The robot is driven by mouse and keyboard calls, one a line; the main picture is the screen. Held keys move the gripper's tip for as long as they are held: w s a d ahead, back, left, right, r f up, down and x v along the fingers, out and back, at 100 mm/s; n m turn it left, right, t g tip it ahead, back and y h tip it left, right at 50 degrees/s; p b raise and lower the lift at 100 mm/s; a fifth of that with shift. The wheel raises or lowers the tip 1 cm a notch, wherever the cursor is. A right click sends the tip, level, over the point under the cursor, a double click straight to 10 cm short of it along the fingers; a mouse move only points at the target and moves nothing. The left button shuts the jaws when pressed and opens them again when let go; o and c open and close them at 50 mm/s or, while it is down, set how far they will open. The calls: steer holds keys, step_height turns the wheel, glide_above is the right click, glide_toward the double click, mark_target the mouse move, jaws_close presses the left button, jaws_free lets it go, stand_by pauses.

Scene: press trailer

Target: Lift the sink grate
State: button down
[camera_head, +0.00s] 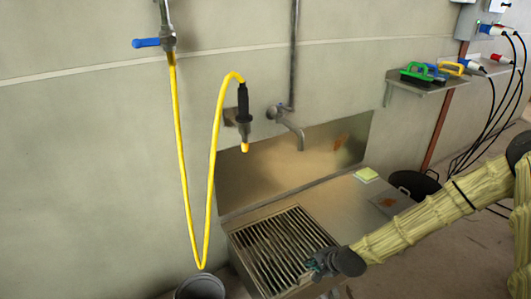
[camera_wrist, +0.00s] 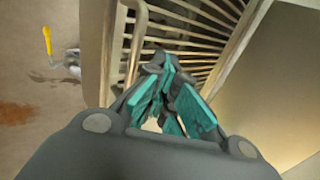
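The sink grate (camera_head: 280,242), a metal frame with parallel slats, lies over the basin at the left of the metal sink (camera_head: 345,205). It looks level in the head view. My gripper (camera_head: 318,264) is at the grate's right front edge. In the wrist view the slats (camera_wrist: 205,22) run beyond my gripper (camera_wrist: 168,62), and a curved bar (camera_wrist: 137,40) passes close to its left finger. The teal-padded fingers converge at their tips, right by the grate's edge. Whether a part of the grate is between them is hidden.
A yellow hose (camera_head: 181,150) hangs left of the sink, with a dark bucket (camera_head: 200,287) below. The faucet (camera_head: 292,128) is above the sink. A yellow sponge (camera_head: 366,174) lies on the sink top. A wall shelf (camera_head: 425,88) holds brushes. A black basket (camera_head: 415,186) stands behind my arm.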

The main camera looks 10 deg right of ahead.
steer(key=shift+w+a+r+p, duration=1.15)
steer(key=shift+w+r+p, duration=1.95)
steer(key=shift+r, duration=1.7)
steer(key=shift+w+a+r+p, duration=1.15)
steer(key=shift+w+r+p, duration=1.9)
steer(key=shift+r, duration=1.7)
steer(key=w+a+r+p, duration=0.2)
steer(key=w+a+r, duration=0.1)
steer(key=w, duration=0.7)
steer(key=w+a+r+p, duration=0.3)
steer(key=w+a, duration=0.1)
steer(key=w, duration=0.6)
steer(key=shift+w, duration=0.1)
steer(key=c, duration=1.4)
jaws_free()
steer(key=shift+o, duration=0.2)
